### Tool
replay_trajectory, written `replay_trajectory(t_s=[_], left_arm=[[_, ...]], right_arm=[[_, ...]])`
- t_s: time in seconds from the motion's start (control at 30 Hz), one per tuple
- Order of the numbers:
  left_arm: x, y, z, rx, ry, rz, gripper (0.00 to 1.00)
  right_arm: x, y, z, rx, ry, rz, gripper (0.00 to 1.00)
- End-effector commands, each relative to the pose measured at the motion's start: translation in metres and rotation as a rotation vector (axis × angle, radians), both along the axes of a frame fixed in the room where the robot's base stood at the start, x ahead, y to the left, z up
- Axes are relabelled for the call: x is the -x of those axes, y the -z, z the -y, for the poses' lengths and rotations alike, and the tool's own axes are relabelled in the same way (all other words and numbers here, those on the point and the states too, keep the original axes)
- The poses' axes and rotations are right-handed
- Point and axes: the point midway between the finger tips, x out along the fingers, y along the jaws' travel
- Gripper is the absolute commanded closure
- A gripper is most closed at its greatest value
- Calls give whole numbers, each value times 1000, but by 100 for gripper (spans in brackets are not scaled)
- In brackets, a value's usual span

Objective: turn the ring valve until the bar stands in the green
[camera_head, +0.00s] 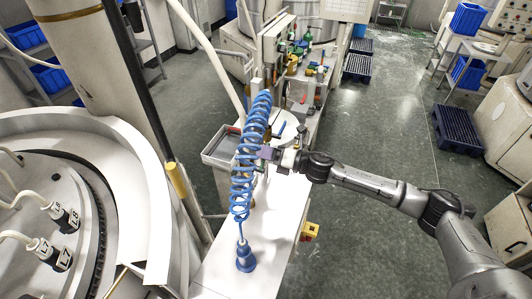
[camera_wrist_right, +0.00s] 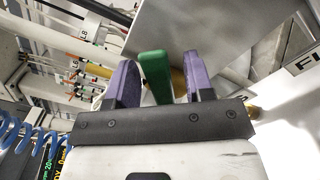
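My right gripper (camera_head: 268,153) is at the middle of the head view, its arm coming in from the right, right beside a blue coiled hose. In the right wrist view its two purple fingers (camera_wrist_right: 162,80) are apart. A flat green bar-like handle (camera_wrist_right: 156,76) stands between them, with a visible gap on each side. I cannot tell whether this handle belongs to the ring valve; its base is hidden behind the gripper. No green zone of a scale is clearly visible. My left gripper is not in view.
The blue coiled hose (camera_head: 250,150) hangs over a white bench (camera_head: 262,235), its blue nozzle (camera_head: 245,258) low down. A big round machine (camera_head: 100,140) stands at the left. A cluttered cart (camera_head: 300,85) stands behind. Lit green and yellow digits (camera_wrist_right: 50,160) show at lower left in the wrist view.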

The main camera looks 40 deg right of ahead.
Motion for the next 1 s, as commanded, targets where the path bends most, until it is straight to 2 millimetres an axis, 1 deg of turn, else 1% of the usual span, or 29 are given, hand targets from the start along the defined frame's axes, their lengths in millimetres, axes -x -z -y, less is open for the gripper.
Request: replay_trajectory(t_s=[0.23, 0.37, 0.47, 0.67, 0.8, 1.0], left_arm=[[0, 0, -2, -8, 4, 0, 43], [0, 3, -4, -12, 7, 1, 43], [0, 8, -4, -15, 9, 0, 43], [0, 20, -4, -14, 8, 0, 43], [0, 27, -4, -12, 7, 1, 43], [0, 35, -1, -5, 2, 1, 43]], right_arm=[[0, 0, 0, -1, 0, 0, 51], [5, 1, 3, -1, 1, -1, 51], [13, 3, 8, 0, 1, -2, 51], [38, 5, 21, 2, 1, -4, 51], [54, 4, 28, 1, -1, -4, 51], [73, 4, 39, 1, 0, -4, 51]])
